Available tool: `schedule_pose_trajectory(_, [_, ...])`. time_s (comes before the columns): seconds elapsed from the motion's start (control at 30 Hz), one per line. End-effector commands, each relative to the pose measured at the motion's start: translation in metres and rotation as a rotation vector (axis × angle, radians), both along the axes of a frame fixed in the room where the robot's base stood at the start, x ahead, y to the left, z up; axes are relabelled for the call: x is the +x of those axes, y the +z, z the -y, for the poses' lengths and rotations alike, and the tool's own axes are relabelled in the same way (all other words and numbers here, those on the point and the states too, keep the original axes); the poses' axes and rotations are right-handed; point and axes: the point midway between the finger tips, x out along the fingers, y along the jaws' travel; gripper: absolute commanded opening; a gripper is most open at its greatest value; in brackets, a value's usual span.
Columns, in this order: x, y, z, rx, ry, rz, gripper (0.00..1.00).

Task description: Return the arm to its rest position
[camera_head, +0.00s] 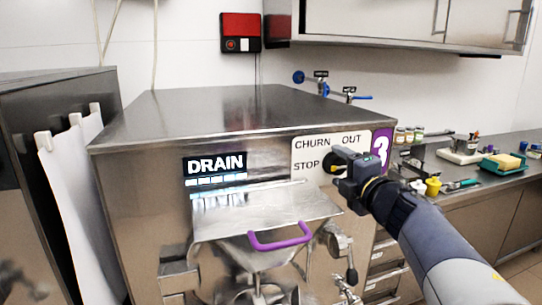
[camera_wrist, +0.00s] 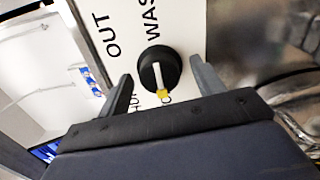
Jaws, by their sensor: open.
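My arm reaches in from the lower right in the head view. My gripper (camera_head: 343,163) is at the dial panel on the front of the batch freezer (camera_head: 235,118). In the wrist view the fingers of my gripper (camera_wrist: 162,74) are apart, one on each side of a black dial (camera_wrist: 152,60) with a white pointer and yellow tip. Whether the fingers touch the dial I cannot tell. The white label plate (camera_head: 312,143) reads CHURN, OUT and STOP; my gripper covers part of it. The lit display (camera_head: 215,164) reads DRAIN.
A purple handle (camera_head: 281,240) sticks out from the freezer's front hatch. At right a counter (camera_head: 480,178) holds jars, a teal tray (camera_head: 502,163) and small tools. A wall cabinet (camera_head: 400,25) hangs above. A white cloth (camera_head: 85,210) hangs at left.

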Motion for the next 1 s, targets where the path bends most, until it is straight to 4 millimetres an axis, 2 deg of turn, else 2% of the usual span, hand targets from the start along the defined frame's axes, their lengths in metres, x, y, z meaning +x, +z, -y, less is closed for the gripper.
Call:
schedule_pose_trajectory(0.2, [0.0000, 0.0021, 0.0000, 0.200, 0.000, -0.066, 0.64])
schedule_pose_trajectory(0.4, [-0.0001, 0.0010, 0.0001, 0.293, -0.001, -0.095, 0.64])
schedule_pose_trajectory(1.0, [-0.0017, -0.0053, -0.0023, 0.328, -0.006, -0.117, 0.64])
